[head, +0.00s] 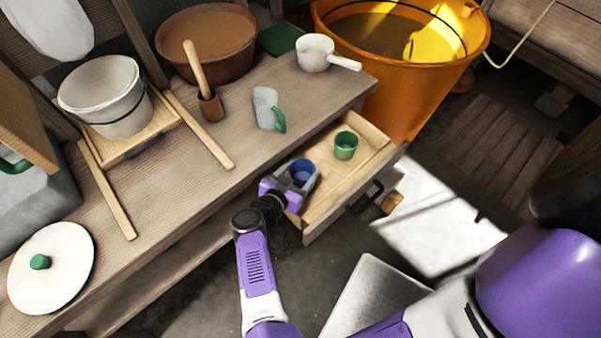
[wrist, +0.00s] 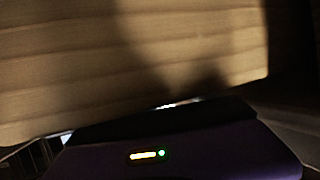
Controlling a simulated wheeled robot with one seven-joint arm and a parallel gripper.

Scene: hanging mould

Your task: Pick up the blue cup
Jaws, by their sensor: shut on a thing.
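The blue cup (head: 303,171) is at the left part of the open wooden drawer (head: 322,201) in the head view. My gripper (head: 299,178) reaches into the drawer from the left and is shut on the blue cup, with grey fingers around it. I cannot tell whether the cup touches the drawer floor. A green cup (head: 345,146) stands in the drawer to the right of the blue cup, apart from it. The wrist view is dark and shows a wooden surface (wrist: 90,65) close up; the blue cup is not visible there.
The workbench (head: 185,205) above the drawer carries a grey mug with green handle (head: 266,108), a white ladle (head: 315,53), a brown bowl (head: 207,43) and a white bucket (head: 106,97). An orange tub (head: 425,85) stands behind the drawer. A white lid (head: 55,265) lies at left.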

